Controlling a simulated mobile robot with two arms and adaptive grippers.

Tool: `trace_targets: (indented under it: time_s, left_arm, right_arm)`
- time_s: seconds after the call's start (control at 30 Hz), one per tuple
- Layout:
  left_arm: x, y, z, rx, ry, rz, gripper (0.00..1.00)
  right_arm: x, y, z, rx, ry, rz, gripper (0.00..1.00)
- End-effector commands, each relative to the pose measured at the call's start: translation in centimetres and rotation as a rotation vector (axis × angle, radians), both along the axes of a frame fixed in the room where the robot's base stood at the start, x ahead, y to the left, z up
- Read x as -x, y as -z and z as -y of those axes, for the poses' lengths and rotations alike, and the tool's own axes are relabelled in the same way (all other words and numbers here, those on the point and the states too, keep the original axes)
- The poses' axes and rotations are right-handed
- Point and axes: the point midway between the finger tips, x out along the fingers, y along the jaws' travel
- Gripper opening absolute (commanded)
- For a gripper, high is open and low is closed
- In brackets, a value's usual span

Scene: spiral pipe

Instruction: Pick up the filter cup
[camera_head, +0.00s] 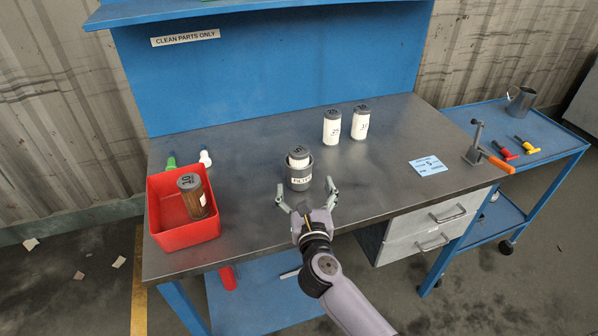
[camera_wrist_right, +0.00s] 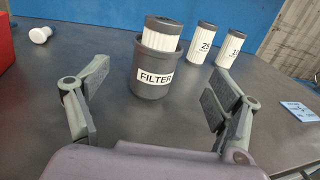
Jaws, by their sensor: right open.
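The filter cup (camera_head: 299,182) is a dark grey cup with a white "FILTER" label, upright on the grey workbench. A white pleated filter with a dark cap (camera_head: 299,156) sits in it and sticks out of the top. My right gripper (camera_head: 305,192) is open and empty, just in front of the cup, its fingers spread to either side. In the right wrist view the cup (camera_wrist_right: 156,75) stands beyond and between the open fingers (camera_wrist_right: 155,105), not touching them. My left gripper does not show.
A red bin (camera_head: 183,236) with a brown filter (camera_head: 194,197) stands at the left. Two white filters (camera_head: 332,127) (camera_head: 360,123) stand behind to the right. A blue tag (camera_head: 428,166) and an orange-handled clamp (camera_head: 487,155) are at the right. The bench around the cup is clear.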

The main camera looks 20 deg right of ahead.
Motion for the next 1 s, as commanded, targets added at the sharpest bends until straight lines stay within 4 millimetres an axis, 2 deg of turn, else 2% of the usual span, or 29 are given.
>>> trace_targets:
  time_s: [0.1, 0.37, 0.7, 1.0]
  left_arm:
    - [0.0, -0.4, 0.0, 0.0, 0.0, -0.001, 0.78]
    - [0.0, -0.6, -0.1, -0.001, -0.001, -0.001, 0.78]
    - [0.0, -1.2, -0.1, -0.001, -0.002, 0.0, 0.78]
    - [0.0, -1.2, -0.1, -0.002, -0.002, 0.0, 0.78]
  right_arm:
    - [-2.2, -0.2, 0.4, 0.002, 0.0, 0.002, 0.85]
    - [-4.0, -0.1, 0.7, 0.002, -0.001, 0.001, 0.85]
    - [-8.2, -0.2, 1.3, 0.002, -0.001, 0.001, 0.85]
    - [-8.7, -0.1, 1.4, 0.001, -0.001, 0.0, 0.85]
